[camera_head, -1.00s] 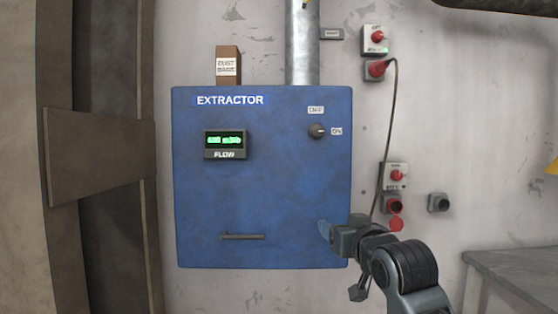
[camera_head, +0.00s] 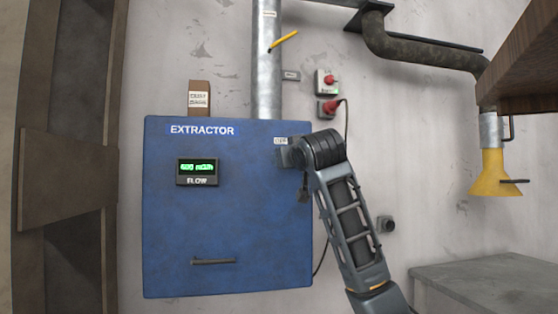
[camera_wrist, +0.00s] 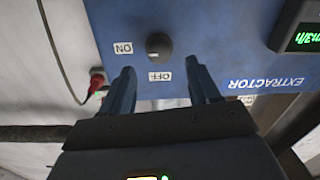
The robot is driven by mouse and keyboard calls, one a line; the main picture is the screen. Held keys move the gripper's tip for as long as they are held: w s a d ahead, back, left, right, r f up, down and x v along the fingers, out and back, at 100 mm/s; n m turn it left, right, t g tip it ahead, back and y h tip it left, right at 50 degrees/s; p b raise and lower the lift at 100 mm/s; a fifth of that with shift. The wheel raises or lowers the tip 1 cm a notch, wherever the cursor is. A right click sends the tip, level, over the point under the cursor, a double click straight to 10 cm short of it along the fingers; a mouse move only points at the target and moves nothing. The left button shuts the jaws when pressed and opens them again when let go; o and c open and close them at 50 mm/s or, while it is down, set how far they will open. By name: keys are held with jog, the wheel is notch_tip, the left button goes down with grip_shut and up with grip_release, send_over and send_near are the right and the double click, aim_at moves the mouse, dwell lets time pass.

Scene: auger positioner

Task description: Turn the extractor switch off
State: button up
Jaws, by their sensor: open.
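The extractor switch is a dark round knob (camera_wrist: 158,46) on the blue extractor box (camera_head: 165,240). In the wrist view, which is upside down, the ON label (camera_wrist: 122,48) is left of the knob and the OFF label (camera_wrist: 160,76) is just below it. Which way the knob points is hard to tell. My gripper (camera_wrist: 161,78) is open and empty, its fingers apart on either side of the OFF label, with the knob just beyond the tips. In the head view, my gripper (camera_head: 284,156) is at the box's upper right and hides the knob.
The flow display (camera_head: 198,171) is lit green. A handle (camera_head: 213,261) is low on the box. A metal duct (camera_head: 266,80) rises above it. A red plug (camera_head: 330,107) with a cable is on the wall to the right, and a grey bench (camera_head: 480,280) is at lower right.

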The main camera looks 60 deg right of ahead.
jog(key=x, duration=0.5)
jog(key=shift+w+d, duration=0.2)
jog(key=shift+c, duration=0.2)
jog(key=c, duration=0.9)
jog(key=shift+c, duration=0.2)
